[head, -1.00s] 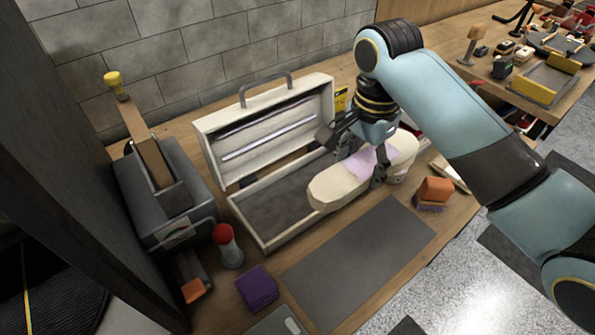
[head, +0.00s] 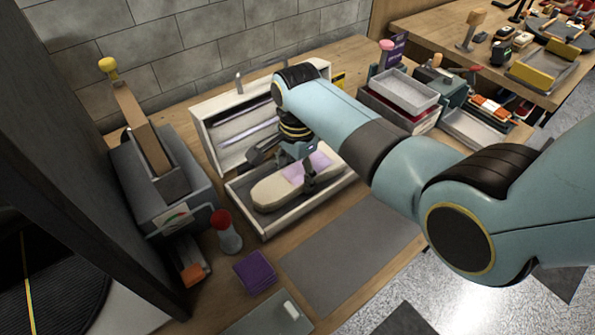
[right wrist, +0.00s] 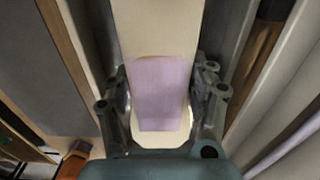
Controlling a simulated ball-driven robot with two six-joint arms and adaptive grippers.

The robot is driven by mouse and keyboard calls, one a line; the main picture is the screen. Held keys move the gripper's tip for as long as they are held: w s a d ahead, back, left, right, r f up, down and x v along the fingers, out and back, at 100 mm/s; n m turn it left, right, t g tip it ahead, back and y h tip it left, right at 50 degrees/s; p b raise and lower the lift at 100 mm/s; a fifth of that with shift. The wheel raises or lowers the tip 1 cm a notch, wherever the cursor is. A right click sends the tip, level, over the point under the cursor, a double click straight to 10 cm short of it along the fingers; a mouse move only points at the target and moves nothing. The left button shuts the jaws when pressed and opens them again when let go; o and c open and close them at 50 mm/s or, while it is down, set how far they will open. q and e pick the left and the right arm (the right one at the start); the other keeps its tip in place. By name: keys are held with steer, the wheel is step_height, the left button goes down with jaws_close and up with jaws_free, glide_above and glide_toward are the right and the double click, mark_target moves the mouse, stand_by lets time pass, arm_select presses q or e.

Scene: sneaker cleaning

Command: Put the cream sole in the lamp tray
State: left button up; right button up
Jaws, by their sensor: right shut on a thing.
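The cream sole (head: 268,194) has a pale lilac patch across its middle. In the head view it lies lengthwise over or inside the base of the open case with lamp bars, the lamp tray (head: 262,232); I cannot tell whether it touches the floor. My right gripper (head: 306,175) is shut on the sole across the lilac patch. In the right wrist view the sole (right wrist: 158,35) runs between the two fingers of the right gripper (right wrist: 160,108). My left gripper is not in view.
A red-topped bottle (head: 226,232), a purple block (head: 255,271) and a grey mat (head: 345,250) are in front of the case. A grey machine (head: 165,180) stands at left. Stacked trays (head: 405,90) stand at right.

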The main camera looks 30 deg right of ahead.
mark_target(298, 173)
steer(key=o, duration=1.3)
steer(key=shift+f, duration=0.1)
steer(key=shift+c, duration=0.2)
steer(key=shift+r, duration=0.2)
step_height(298, 173, up, 12)
steer(key=shift+p, duration=0.35)
steer(key=shift+f, duration=0.15)
